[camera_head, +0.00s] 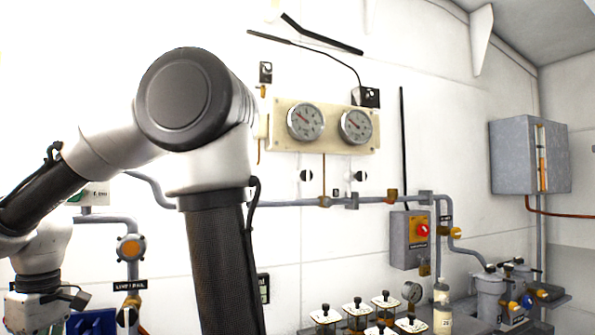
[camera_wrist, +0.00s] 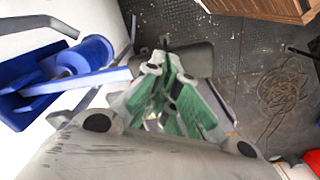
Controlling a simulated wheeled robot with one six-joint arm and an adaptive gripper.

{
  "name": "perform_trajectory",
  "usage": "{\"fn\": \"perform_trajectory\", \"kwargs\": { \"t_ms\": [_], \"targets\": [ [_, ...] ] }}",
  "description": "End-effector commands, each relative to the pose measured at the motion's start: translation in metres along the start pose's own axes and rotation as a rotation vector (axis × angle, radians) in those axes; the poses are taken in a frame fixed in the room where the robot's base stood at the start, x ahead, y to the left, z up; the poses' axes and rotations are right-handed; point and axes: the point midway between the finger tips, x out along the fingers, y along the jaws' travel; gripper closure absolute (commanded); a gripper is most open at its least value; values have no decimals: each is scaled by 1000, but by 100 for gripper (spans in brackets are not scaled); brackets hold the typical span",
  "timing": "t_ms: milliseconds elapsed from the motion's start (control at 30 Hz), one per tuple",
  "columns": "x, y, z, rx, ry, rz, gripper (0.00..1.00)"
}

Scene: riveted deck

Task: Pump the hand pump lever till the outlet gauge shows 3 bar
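In the wrist view a blue hand-pump-like unit (camera_wrist: 80,58) is at the left, with a blue bar (camera_wrist: 95,80) reaching toward my gripper. A blue part (camera_head: 92,322) also shows at the bottom left of the head view, mostly cut off. My gripper (camera_wrist: 166,76), with green pads, looks open with a small gap between the fingers. The bar ends beside the left finger; I cannot tell whether they touch. Two round gauges, left (camera_head: 305,122) and right (camera_head: 356,127), sit on a cream panel. Both needles point up-left; the scales and labels are unreadable.
Grey pipes (camera_head: 290,203) run along the white wall. A grey box with a red knob (camera_head: 423,230) is right of centre. A coiled cable (camera_wrist: 283,92) lies on the dark floor.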

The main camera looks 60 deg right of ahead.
Motion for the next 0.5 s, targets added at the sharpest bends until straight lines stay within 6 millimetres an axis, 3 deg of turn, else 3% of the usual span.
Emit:
{"fn": "perform_trajectory", "kwargs": {
  "t_ms": [500],
  "targets": [
    [48,0,1,0,-3,0,100]
  ]
}}
